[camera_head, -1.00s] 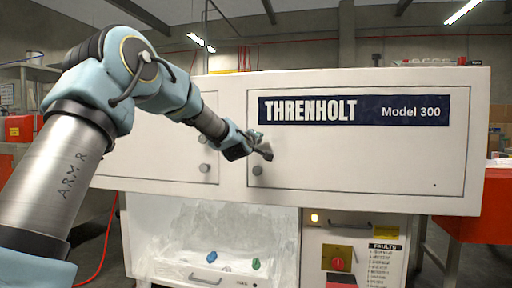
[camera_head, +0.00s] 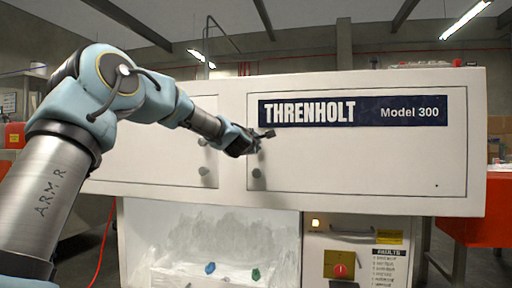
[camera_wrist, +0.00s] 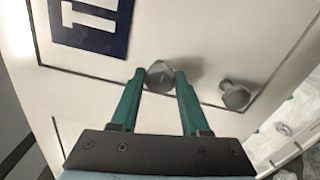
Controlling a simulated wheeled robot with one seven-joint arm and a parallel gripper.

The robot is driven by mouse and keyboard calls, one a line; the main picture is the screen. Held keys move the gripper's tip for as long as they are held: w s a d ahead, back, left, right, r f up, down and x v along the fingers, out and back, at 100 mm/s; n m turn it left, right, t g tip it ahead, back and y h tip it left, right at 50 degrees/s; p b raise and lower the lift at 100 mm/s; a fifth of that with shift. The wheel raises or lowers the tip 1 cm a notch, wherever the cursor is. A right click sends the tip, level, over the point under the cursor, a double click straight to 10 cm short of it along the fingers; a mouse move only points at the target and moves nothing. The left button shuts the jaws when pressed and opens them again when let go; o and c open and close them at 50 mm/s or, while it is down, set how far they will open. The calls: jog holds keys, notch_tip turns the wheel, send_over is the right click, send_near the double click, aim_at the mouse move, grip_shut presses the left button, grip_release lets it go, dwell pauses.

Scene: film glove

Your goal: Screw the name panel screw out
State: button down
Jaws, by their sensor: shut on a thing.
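The name panel is the white door with the dark blue THRENHOLT Model 300 plate (camera_head: 352,111). The name panel screw (camera_wrist: 159,76) is a grey faceted knob near the panel's edge line. My gripper (camera_wrist: 160,78) has its two green fingers shut on it, one on each side. In the head view my gripper (camera_head: 264,138) is at the panel's left edge, just below the plate, and hides the screw. I cannot tell how far the screw stands out of the panel. A second grey knob (camera_wrist: 235,95) is free, and it also shows lower on the panel's left edge (camera_head: 257,172).
A left door (camera_head: 160,165) has two similar knobs (camera_head: 203,169). The panel's front is clear to the right.

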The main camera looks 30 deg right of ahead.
jog(key=shift+r+n, duration=0.15)
jog(key=shift+n, duration=0.15)
jog(key=shift+c, duration=1.9)
grip_release()
jog(key=v, duration=1)
jog(key=shift+s+a, duration=0.25)
jog(key=shift+s, duration=0.05)
jog(key=shift+f, duration=0.2)
